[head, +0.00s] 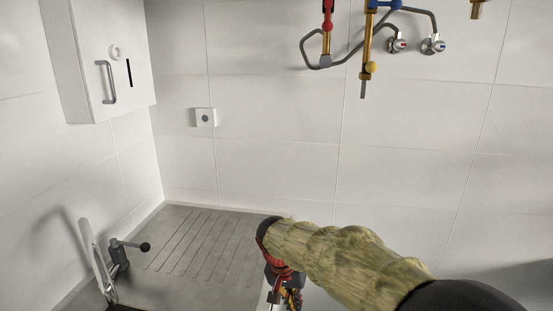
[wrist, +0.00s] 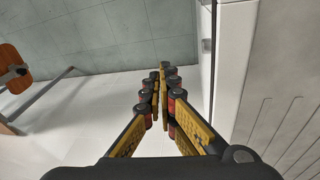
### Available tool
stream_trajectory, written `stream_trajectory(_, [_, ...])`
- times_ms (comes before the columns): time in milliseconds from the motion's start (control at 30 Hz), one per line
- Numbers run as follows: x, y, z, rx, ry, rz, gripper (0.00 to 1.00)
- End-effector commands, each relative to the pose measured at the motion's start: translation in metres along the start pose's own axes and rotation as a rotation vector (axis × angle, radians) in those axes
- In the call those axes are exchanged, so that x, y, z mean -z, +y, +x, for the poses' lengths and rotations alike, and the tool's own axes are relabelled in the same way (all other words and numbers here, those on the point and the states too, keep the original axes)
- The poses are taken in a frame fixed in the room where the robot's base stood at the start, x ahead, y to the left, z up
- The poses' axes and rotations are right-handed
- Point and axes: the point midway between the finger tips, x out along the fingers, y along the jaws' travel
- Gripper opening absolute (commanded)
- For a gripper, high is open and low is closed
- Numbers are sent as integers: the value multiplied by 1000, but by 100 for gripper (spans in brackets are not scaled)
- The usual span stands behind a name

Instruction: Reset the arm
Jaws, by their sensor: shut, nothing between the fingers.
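My gripper (wrist: 161,72) points away from the wrist camera, its yellow and black fingers closed together at the tips with nothing between them. In the head view my arm reaches in from the lower right in a mottled yellow-green sleeve, and my gripper (head: 291,298) hangs at the lower middle, partly cut off by the bottom edge. It is beside the front right of the grey ribbed drainboard (head: 205,240). In the wrist view the gripper is over open floor, left of a pale counter side.
A grey tap with a black-knobbed lever (head: 120,258) stands at the lower left. A white cabinet (head: 85,60) hangs upper left. Pipes and valves (head: 368,45) are on the tiled wall. A wooden chair part (wrist: 12,68) shows at left in the wrist view, with clear floor (wrist: 95,105) beside it.

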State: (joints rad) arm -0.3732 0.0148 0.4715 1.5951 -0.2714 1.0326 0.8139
Motion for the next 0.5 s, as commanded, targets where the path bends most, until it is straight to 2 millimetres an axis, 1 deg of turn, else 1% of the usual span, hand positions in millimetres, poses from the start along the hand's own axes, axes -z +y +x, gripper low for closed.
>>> stream_trajectory(33, [-13, 13, -9, 20, -7, -71, 0])
stream_trajectory(67, [-22, 21, -13, 33, -11, -118, 0])
stream_trajectory(100, [-33, 34, -20, 53, -12, -181, 0])
stream_trajectory(167, [-52, 55, -32, 85, -8, -263, 0])
stream_trajectory(200, [-64, 69, -40, 108, 0, -309, 0])
stream_trajectory(333, [-101, 111, -62, 168, 43, -410, 0])
stream_trajectory(500, [-146, 159, -83, 223, 124, -442, 0])
